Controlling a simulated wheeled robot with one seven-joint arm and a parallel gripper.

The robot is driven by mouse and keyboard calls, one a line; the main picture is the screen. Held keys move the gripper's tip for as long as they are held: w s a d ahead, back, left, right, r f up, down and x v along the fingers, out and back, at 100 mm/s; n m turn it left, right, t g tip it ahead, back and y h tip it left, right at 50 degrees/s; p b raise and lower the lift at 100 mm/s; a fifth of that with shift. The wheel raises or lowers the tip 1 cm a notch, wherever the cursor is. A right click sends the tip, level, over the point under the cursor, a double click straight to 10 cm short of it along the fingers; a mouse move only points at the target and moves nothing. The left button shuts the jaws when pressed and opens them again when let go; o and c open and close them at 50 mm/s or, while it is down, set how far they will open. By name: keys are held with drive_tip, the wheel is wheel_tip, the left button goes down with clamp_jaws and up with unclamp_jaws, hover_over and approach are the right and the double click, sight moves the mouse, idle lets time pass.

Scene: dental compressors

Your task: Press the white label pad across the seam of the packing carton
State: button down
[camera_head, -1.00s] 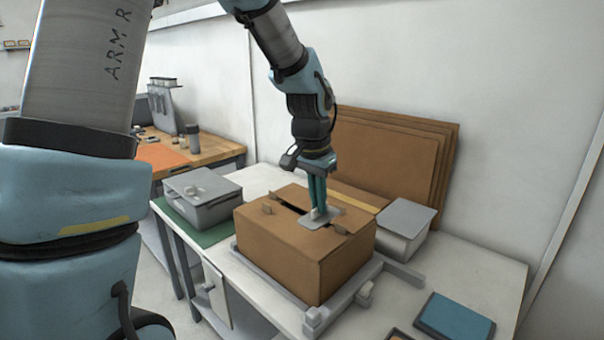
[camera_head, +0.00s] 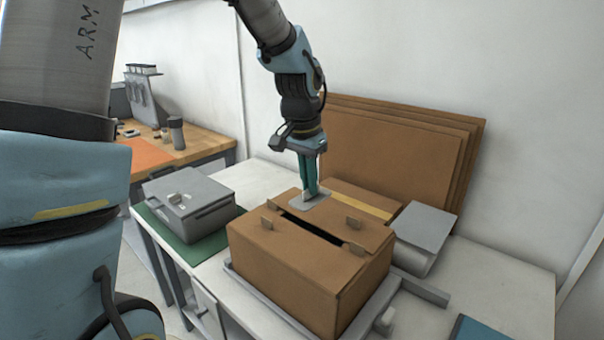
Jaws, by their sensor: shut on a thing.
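The brown packing carton (camera_head: 285,265) stands on the white table. Its seam (camera_head: 310,228) shows as a dark open gap between the top flaps, with small brown tabs along both sides. My gripper (camera_head: 309,190) points down and is shut on the small upright grip of the white label pad (camera_head: 318,203). The pad looks like a flat light-grey plate, held about level at the far side of the carton top, beyond the gap. I cannot tell whether it touches the flap. The fingers hide part of the grip.
The carton sits in a grey frame (camera_head: 265,297). A grey case (camera_head: 190,200) stands on a green mat at left. A grey box (camera_head: 425,230) stands close at right. Flat brown boards (camera_head: 395,150) lean on the wall behind. A blue pad (camera_head: 480,332) lies at front right.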

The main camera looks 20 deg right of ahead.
sight(308, 198)
drive_tip(key=shift+w, duration=0.1)
wheel_tip(308, 198, down, 6)
drive_tip(key=b, duration=0.5)
drive_tip(key=shift+f, duration=0.25)
drive_tip(key=shift+f+b, duration=0.15)
drive_tip(key=shift+b, duration=0.2)
drive_tip(key=shift+f+b, duration=0.4)
drive_tip(key=shift+f, duration=0.2)
idle(0.7)
drive_tip(key=shift+a+f, duration=0.1)
drive_tip(key=shift+f, duration=0.1)
idle(1.3)
drive_tip(key=c, duration=0.9)
unclamp_jaws()
drive_tip(key=shift+r, duration=0.1)
